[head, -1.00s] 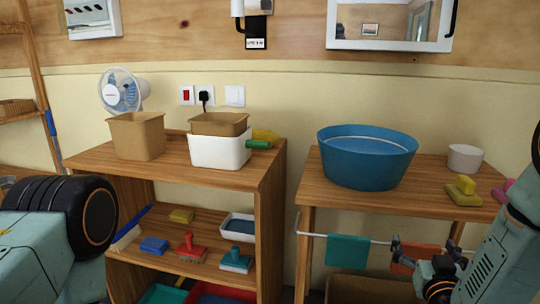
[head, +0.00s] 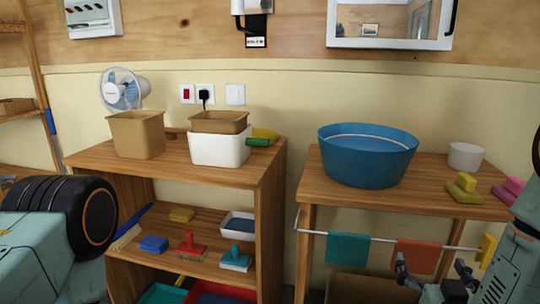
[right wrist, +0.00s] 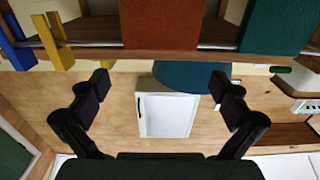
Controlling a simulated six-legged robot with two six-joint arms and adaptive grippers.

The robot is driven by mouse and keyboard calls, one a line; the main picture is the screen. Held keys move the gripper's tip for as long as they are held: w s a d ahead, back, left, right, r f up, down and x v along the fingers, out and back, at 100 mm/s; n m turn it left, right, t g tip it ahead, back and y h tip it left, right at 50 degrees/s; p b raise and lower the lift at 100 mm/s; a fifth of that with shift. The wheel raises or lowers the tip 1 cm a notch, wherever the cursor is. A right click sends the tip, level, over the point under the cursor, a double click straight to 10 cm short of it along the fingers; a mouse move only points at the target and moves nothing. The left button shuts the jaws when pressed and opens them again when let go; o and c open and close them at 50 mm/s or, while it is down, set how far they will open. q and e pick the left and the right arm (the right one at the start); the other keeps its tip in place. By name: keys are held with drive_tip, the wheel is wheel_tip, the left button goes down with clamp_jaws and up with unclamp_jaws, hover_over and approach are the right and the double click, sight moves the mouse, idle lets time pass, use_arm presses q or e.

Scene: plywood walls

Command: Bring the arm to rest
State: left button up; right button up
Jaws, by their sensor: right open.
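My right gripper (head: 433,272) is low at the bottom right of the head view, in front of the right table and below its towel rail. Its two dark fingers stand wide apart with nothing between them, as the right wrist view (right wrist: 162,92) also shows. An orange cloth (head: 416,256) hangs on the rail just behind and above the fingers, and no contact shows. My left arm fills the lower left corner of the head view; its gripper is out of the picture.
A teal cloth (head: 348,248) and a yellow one (head: 488,250) also hang on the rail. The right table (head: 440,192) bears a blue basin (head: 367,160), a white pot (head: 465,156) and sponges. A wooden shelf unit (head: 270,210) with tubs and brushes stands left.

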drive_tip(key=v, duration=0.7)
drive_tip(key=x, duration=1.2)
wheel_tip(320, 180, up, 10)
drive_tip(key=p, duration=0.9)
hover_over(424, 247)
drive_tip(key=s+a, duration=0.1)
drive_tip(key=s, duration=0.1)
drive_tip(key=shift+v, duration=2.75)
drive_tip(key=shift+a+f, duration=0.15)
drive_tip(key=shift+a, duration=0.05)
